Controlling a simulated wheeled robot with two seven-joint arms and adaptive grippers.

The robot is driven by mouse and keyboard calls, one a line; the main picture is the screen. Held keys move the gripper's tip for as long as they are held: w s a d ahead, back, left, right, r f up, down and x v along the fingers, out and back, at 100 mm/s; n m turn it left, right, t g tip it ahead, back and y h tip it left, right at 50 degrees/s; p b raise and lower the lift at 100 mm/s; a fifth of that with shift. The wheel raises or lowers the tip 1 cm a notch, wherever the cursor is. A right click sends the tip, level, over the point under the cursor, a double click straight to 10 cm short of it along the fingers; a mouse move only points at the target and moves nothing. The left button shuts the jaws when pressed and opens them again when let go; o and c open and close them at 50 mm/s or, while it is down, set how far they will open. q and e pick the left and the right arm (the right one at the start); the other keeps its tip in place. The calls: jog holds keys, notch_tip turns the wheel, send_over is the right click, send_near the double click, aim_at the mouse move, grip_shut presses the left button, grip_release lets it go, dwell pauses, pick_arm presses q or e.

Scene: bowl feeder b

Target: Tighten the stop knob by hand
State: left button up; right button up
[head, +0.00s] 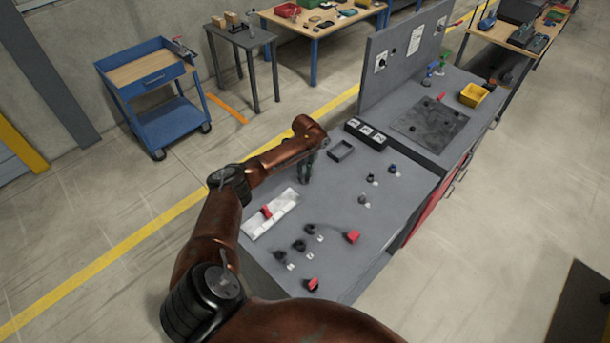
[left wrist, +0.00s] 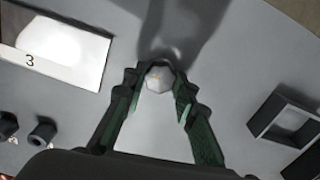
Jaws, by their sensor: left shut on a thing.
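My left gripper (head: 306,178) reaches down to the grey bench top (head: 335,190) near its back-left edge. The gripper is shut on this knob, which appears to be the stop knob. In the head view the gripper hides the knob. How far the knob is screwed in cannot be seen. My right gripper is in neither view.
A white plate (head: 284,205) with a red part lies left of the gripper; a grey open tray (head: 341,150) and a black labelled block (head: 366,133) stand right of it. Several black knobs (head: 299,245) and red parts (head: 352,237) are spread toward the front. A grey upright panel (head: 405,55) rises behind.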

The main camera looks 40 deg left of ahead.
pick_arm(q)
jog(key=shift+w+r+m, duration=0.1)
jog(key=shift+m, duration=0.3)
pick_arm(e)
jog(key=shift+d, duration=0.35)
pick_arm(q)
jog(key=o, duration=1.2)
jog(key=shift+c, duration=0.2)
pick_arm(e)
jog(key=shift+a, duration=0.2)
pick_arm(q)
jog(key=shift+r, duration=0.1)
notch_tip(320, 180, up, 12)
